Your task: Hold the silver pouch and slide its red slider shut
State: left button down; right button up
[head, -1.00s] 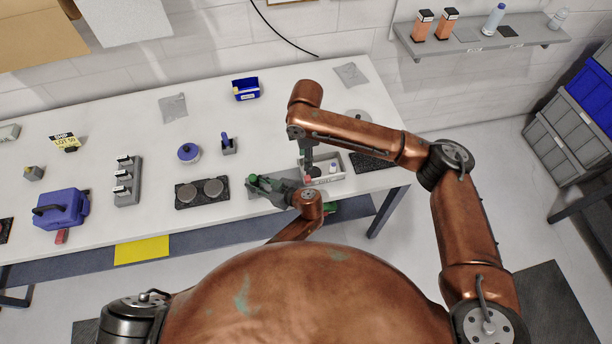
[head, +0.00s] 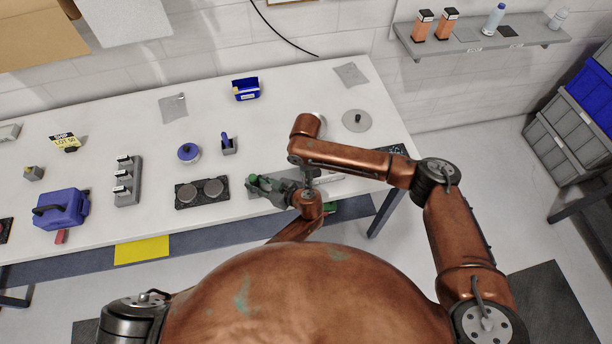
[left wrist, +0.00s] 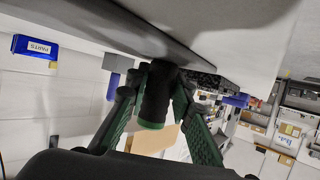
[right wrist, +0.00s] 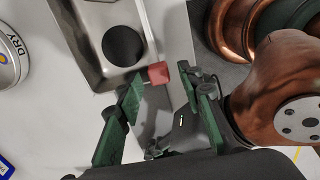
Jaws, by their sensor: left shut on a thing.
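My left gripper (head: 256,184) is shut at the pouch; the gripped part is hidden. In the left wrist view a dark cylindrical shape shows between its green fingers (left wrist: 157,100). The red slider (right wrist: 158,73) shows as a small red block in the right wrist view. My right gripper (right wrist: 161,78) is open, with one fingertip each side of the slider; contact is unclear.
A round grey disc (head: 356,121) with a knob is further back. A black plate (head: 177,194) with two round pads stands left of my left gripper.

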jog(key=shift+c, duration=0.2)
grip_shut()
dwell(0.5)
